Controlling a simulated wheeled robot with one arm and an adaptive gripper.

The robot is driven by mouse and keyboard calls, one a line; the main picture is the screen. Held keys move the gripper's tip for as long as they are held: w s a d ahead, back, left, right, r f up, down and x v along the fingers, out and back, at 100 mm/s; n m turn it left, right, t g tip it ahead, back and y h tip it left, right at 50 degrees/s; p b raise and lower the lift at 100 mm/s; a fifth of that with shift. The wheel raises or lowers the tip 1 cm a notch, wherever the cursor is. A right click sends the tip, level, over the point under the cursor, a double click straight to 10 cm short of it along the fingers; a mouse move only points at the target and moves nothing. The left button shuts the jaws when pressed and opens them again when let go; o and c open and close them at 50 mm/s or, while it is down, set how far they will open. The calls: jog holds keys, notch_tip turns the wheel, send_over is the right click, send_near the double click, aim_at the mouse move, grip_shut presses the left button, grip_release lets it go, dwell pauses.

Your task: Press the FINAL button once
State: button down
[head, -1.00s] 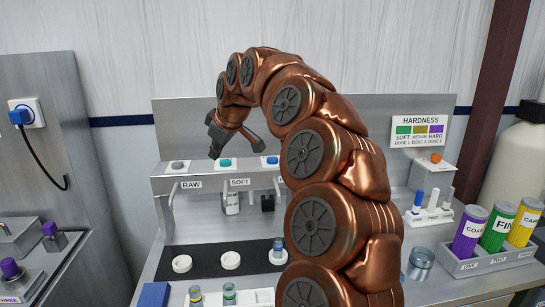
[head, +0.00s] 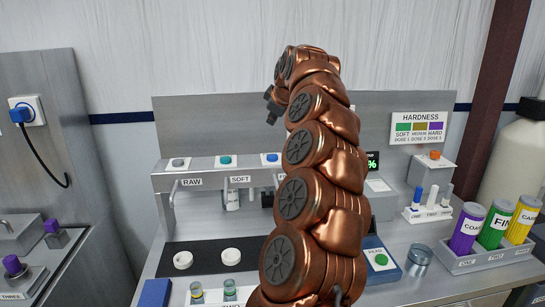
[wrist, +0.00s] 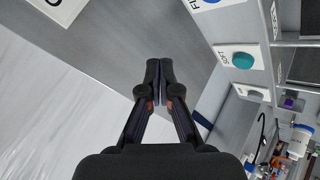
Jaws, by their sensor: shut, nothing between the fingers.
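The dispenser shelf holds a grey button above the RAW label, a teal button (head: 225,160) above the SOFT label and a blue button (head: 272,158). In the wrist view, the blue button (wrist: 209,2) is cut by the top edge, beside a partly readable label starting "FI". The teal SOFT button (wrist: 238,60) is below it. My gripper (head: 271,106) is above the blue button, apart from it. In the wrist view its fingertips (wrist: 160,68) are together and empty.
Below the shelf, white round pieces (head: 231,256) lie on a black mat (head: 205,257). A READ button box (head: 381,260), a glass (head: 420,257) and a rack of labelled canisters (head: 490,258) stand to the right. My arm hides the middle of the bench.

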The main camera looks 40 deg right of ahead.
aim_at(273, 156)
jog(key=shift+f+b, duration=3.25)
jog(key=shift+f, duration=1.2)
jog(key=shift+f, duration=0.4)
jog(key=shift+f+b, duration=0.45)
jog(key=shift+b, duration=0.1)
jog(key=shift+r, duration=0.1)
jog(key=shift+r+p, duration=0.65)
jog(key=shift+r, duration=0.15)
